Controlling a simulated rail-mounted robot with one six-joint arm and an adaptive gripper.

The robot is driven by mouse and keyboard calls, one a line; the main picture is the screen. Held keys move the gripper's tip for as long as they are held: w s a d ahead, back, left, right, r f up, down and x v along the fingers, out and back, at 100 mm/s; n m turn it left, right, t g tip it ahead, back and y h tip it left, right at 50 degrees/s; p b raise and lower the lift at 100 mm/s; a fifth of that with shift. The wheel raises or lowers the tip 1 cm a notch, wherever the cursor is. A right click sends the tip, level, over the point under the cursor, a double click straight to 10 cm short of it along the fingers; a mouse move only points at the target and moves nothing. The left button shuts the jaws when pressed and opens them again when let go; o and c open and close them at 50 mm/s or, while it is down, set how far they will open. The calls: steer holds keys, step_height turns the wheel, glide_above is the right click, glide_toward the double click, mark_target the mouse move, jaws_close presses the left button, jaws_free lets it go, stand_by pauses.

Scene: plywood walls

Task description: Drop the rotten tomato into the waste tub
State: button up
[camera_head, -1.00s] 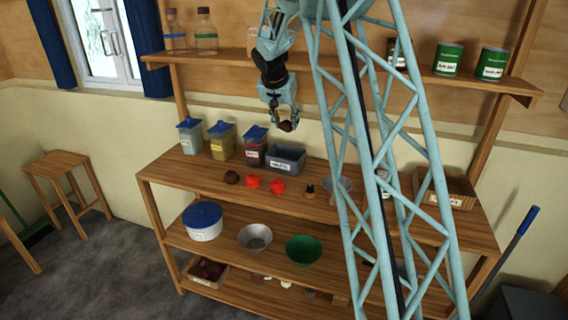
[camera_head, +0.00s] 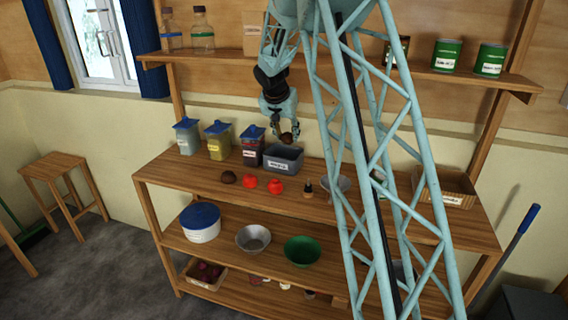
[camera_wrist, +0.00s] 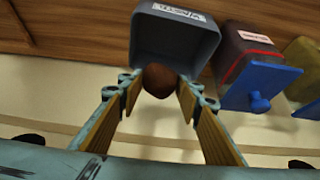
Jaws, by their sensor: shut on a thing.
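My gripper (camera_head: 284,134) is shut on a dark brown, rotten-looking tomato (camera_head: 288,138). The tomato also shows between the fingers in the wrist view (camera_wrist: 159,80). It hangs a little above the grey waste tub (camera_head: 283,166), close to the tub's opening. The tub stands on the upper bench board, with a white label on its front. In the wrist view the tub (camera_wrist: 172,42) lies just beyond the tomato, which overlaps its rim. Another dark brown round thing (camera_head: 228,177) and two red tomatoes (camera_head: 250,181) (camera_head: 276,186) sit on the bench in front.
Blue-lidded containers (camera_head: 252,146) stand in a row left of the tub. A wooden shelf (camera_head: 340,72) with cans runs above. A wooden box (camera_head: 455,186) stands at the right.

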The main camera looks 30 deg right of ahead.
steer(key=o, duration=0.8)
steer(key=shift+c, duration=0.2)
steer(key=shift+a+r, duration=0.1)
steer(key=v, duration=1.1)
steer(key=shift+s+r, duration=0.15)
steer(key=shift+r, duration=0.15)
steer(key=shift+a+r, duration=0.1)
steer(key=shift+a, duration=0.15)
stand_by(0.4)
